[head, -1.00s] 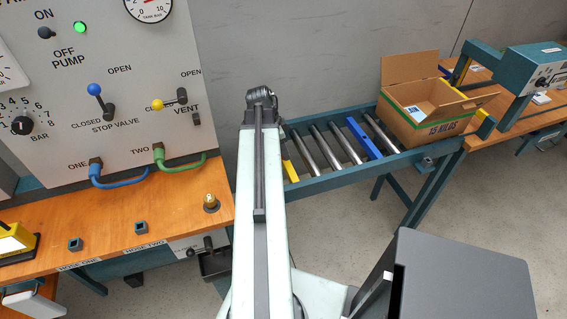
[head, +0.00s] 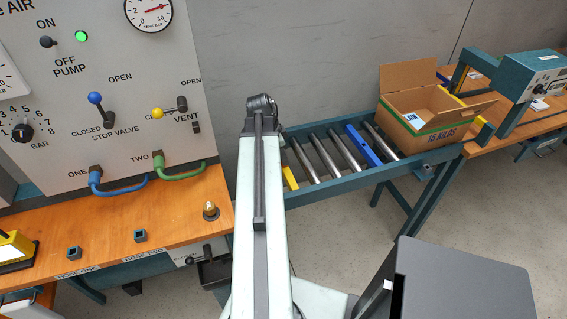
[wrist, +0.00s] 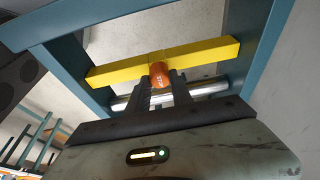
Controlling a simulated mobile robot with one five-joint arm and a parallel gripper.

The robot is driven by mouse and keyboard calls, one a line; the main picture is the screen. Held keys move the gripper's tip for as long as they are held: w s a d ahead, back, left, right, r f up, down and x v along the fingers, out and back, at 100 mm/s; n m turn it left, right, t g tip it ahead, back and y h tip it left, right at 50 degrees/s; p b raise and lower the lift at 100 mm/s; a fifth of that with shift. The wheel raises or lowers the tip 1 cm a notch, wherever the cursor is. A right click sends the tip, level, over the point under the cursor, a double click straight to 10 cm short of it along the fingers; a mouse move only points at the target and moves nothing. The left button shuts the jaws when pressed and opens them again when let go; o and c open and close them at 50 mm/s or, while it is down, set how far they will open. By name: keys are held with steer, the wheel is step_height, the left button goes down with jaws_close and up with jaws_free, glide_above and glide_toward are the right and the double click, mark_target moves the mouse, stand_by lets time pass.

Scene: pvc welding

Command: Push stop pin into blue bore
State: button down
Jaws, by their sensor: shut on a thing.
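In the wrist view my gripper (wrist: 160,91) is shut on an orange cylindrical piece (wrist: 159,74), which looks like the stop pin's head. The orange piece overlaps a yellow crossbar (wrist: 205,55) between teal rails; I cannot tell whether it sits in the bar or in front of it. In the head view the yellow bar (head: 291,177) is the near crosspiece of the roller conveyor, just right of my arm. A blue crossbar (head: 362,145) lies farther along the conveyor. My gripper is hidden in the head view.
Steel rollers (head: 324,157) lie between the teal conveyor rails (head: 335,185). An open cardboard box (head: 428,125) stands at the conveyor's far end. A control panel (head: 150,65) and wooden bench (head: 110,218) are left of my arm. A dark grey box (head: 455,285) is at lower right.

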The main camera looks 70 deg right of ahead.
steer(key=shift+r+p, duration=0.35)
steer(key=shift+r, duration=0.05)
steer(key=shift+r+p, duration=1.85)
steer(key=shift+r, duration=0.05)
